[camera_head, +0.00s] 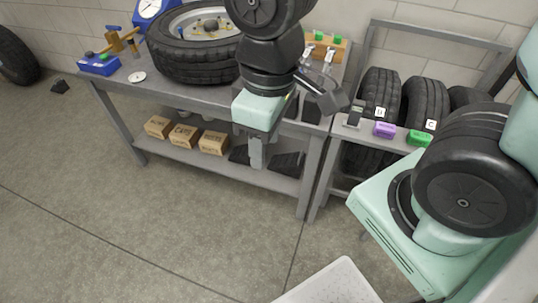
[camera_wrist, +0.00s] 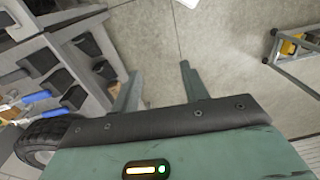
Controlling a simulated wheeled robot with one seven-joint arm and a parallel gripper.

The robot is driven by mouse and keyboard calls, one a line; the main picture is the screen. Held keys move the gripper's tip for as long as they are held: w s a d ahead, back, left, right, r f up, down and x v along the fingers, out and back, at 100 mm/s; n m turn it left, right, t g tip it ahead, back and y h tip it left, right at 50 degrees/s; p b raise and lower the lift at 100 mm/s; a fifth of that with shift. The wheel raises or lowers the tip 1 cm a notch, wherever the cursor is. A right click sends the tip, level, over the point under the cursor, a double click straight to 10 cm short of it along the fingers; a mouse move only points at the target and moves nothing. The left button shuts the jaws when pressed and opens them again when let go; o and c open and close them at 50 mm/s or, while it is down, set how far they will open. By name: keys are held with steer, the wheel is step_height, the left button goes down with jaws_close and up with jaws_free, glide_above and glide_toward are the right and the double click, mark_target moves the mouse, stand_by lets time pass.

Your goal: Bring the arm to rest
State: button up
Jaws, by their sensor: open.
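My gripper (camera_wrist: 158,88) shows in the wrist view with its two fingers spread apart and nothing between them, over bare floor. In the head view my gripper (camera_head: 257,152) hangs from my arm in front of the workbench (camera_head: 105,88), with its fingers pointing down. A wrist part sticks out to its right, near the gap between the bench and the tyre rack. The gripper appears apart from the bench; the exact distance is hard to tell.
A tyre (camera_head: 197,45) lies on the bench, with a blue tray (camera_head: 99,65) at left. Cardboard boxes (camera_head: 184,136) stand on the lower shelf. The rack at right holds tyres (camera_head: 424,103), a purple block (camera_head: 384,130) and a green block (camera_head: 419,138).

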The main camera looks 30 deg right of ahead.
steer(key=s, duration=0.1)
steer(key=s+a, duration=0.1)
steer(key=s, duration=0.2)
steer(key=shift+a+r, duration=0.15)
steer(key=shift+a, duration=0.15)
step_height(320, 180, up, 4)
steer(key=p, duration=0.4)
steer(key=shift+w+r, duration=0.1)
